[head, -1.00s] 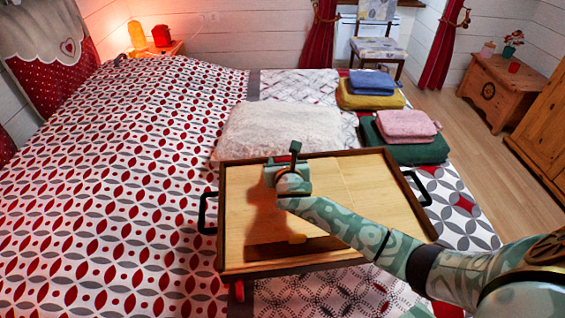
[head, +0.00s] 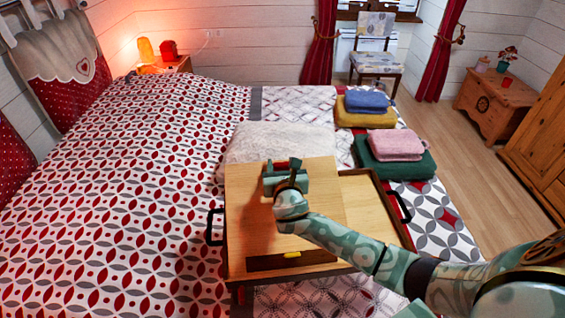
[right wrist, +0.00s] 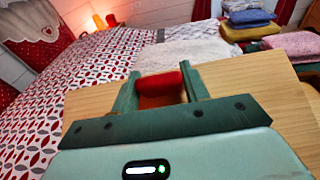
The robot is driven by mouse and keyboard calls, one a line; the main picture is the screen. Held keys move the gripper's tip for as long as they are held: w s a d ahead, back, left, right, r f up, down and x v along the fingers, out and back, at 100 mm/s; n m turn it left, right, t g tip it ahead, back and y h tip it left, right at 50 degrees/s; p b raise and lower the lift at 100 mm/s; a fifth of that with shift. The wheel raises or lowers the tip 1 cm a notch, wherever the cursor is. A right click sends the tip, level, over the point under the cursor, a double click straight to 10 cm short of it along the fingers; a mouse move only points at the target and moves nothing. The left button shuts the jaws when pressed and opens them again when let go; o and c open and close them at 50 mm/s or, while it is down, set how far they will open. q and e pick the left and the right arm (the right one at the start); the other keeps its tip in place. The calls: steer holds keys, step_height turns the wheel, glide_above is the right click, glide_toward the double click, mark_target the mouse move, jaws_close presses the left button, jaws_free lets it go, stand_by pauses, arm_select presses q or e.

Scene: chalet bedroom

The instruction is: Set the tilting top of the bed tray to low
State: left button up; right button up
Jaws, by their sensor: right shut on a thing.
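The bed tray (head: 375,205) stands on the bed, with a dark rim and black side handles. Its wooden tilting top (head: 240,222) covers the left part and is raised at the far edge, sloping down toward the near side. My right gripper (head: 284,172) is at that far edge, shut on a red tab (right wrist: 160,85) that shows between its fingers in the right wrist view. The top's pale wood (right wrist: 240,85) spreads around the fingers there. My left gripper is not in view.
A pale fluffy cushion (head: 275,142) lies just behind the tray. Folded green and pink towels (head: 395,145) and yellow and blue towels (head: 366,102) lie to the right behind it. The patterned bed (head: 130,190) is clear on the left.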

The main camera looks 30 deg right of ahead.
steer(key=o, duration=1.4)
steer(key=shift+f, duration=0.1)
steer(key=p+v, duration=0.2)
steer(key=v, duration=1.4)
steer(key=shift+a+p, duration=0.2)
steer(key=shift+p, duration=0.15)
steer(key=shift+s, duration=0.1)
steer(key=shift+f, duration=0.1)
